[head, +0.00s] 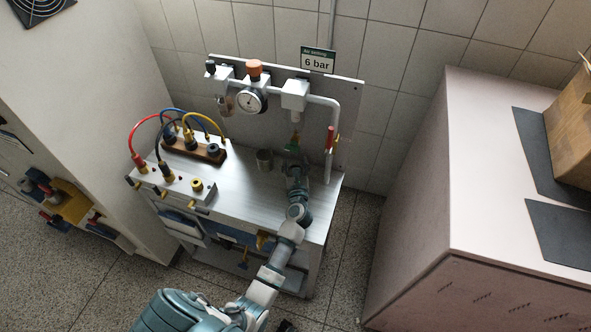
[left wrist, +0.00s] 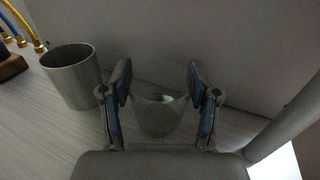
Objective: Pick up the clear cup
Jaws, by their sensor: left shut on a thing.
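The clear cup (left wrist: 158,117) stands out faintly in the left wrist view, between the two fingers of my left gripper (left wrist: 161,98). The fingers are shut on it from its left and right sides. In the head view my left gripper (head: 293,152) is over the back right of the metal bench top, below the air regulator; I cannot make out the cup there.
A grey metal cup (left wrist: 72,78) stands just left of the gripper; the head view shows it too (head: 264,160). A white pipe (head: 331,150) runs down at right. A wooden block with plugs and cables (head: 195,150) is at left. A panel (head: 350,105) stands behind.

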